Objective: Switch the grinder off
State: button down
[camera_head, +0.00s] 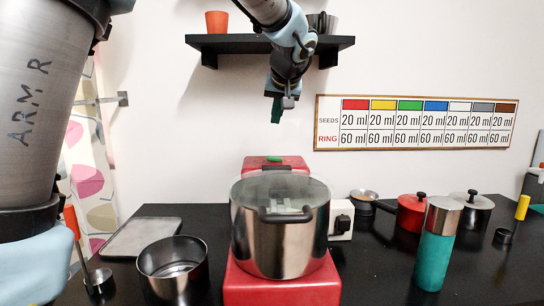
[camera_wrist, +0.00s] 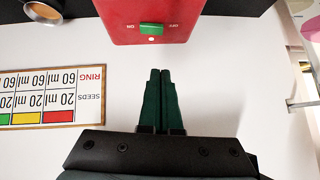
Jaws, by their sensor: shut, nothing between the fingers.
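The grinder is a red machine (camera_head: 282,287) with a steel bowl (camera_head: 265,240) under a see-through lid, standing at the middle front of the black table. A green switch (camera_head: 274,159) sits on top of its red rear column. In the wrist view the switch (camera_wrist: 152,28) lies between the ON and OFF marks, which appear upside down. I cannot tell which way it is tipped. My gripper (camera_head: 277,118) hangs above the rear column in the head view. Its dark green fingers (camera_wrist: 160,72) are together and empty, apart from the switch.
A black shelf (camera_head: 270,43) with cups is on the wall behind my arm. A seeds chart (camera_head: 415,122) hangs to the right. A teal cylinder (camera_head: 434,258), a red pot (camera_head: 411,210) and a white socket box (camera_head: 341,219) stand right of the grinder. A steel pan (camera_head: 173,268) stands left.

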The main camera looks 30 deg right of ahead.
jog(key=shift+s+d+r, duration=0.2)
jog(key=shift+d+r, duration=0.05)
jog(key=shift+d, duration=0.1)
jog(key=p, duration=0.3)
send_over(275, 159)
jog(key=f, duration=0.6)
jog(key=shift+s+a+f, duration=0.15)
jog(key=shift+s+a, duration=0.15)
jog(key=shift+a, duration=0.05)
jog(key=f, duration=0.2)
jog(key=f+p, duration=0.1)
jog(key=shift+w+f, duration=0.25)
jog(key=shift+w, duration=0.05)
jog(key=shift+a+f, duration=0.1)
jog(key=shift+f, duration=0.55)
